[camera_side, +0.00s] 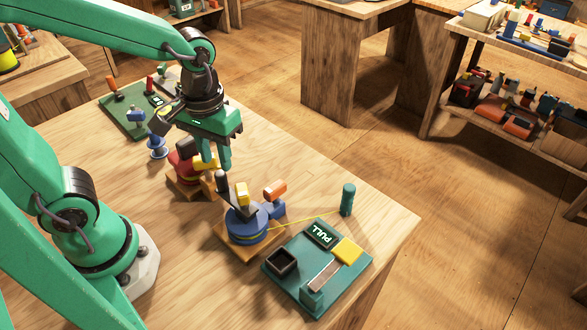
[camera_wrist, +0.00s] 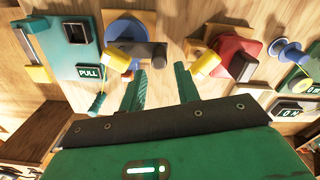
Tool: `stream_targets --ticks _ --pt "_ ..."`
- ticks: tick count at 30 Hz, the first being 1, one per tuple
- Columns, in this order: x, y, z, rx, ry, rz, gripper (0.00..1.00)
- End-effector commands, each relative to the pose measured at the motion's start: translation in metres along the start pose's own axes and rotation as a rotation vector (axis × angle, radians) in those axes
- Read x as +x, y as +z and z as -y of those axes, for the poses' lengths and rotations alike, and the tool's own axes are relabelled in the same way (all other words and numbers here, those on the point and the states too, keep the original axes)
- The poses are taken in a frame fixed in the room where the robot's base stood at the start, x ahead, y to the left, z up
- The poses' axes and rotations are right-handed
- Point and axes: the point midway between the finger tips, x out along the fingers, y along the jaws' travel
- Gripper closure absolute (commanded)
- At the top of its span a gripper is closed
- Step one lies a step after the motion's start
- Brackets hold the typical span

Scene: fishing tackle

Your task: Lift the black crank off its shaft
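A blue reel (camera_side: 240,232) stands on a small wooden base near the middle of the table. The black crank (camera_side: 236,201) lies across the top of the reel, with an upright dark knob (camera_side: 221,182) at its end. In the wrist view the crank (camera_wrist: 142,48) extends right from the blue reel (camera_wrist: 126,27). My gripper (camera_side: 217,162) is above and behind the crank in the side view, pointing down. In the wrist view my gripper (camera_wrist: 159,72) has its fingers apart, with nothing held between them. The crank's shaft is not clearly visible.
A red reel (camera_side: 181,160) with a yellow knob (camera_wrist: 203,64) stands close beside the gripper. A yellow line runs from the blue reel to a green post (camera_side: 347,200). A green PULL board (camera_side: 288,288) lies in front; another green board (camera_side: 122,116) lies behind.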

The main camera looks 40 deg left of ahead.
Motion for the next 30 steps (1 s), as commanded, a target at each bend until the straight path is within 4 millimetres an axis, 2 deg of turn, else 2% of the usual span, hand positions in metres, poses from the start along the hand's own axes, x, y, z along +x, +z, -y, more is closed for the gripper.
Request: stream_targets --ticks 3,13,24,30 --pt "0.008 0.0 0.0 0.0 0.0 0.0 0.68" --pt "0.015 0.0 0.0 0.001 -0.001 0.001 0.68" --pt "0.052 -0.001 -0.001 0.001 -0.001 0.002 0.68" --pt "0.062 -0.001 -0.001 0.001 0.001 -0.001 0.68"
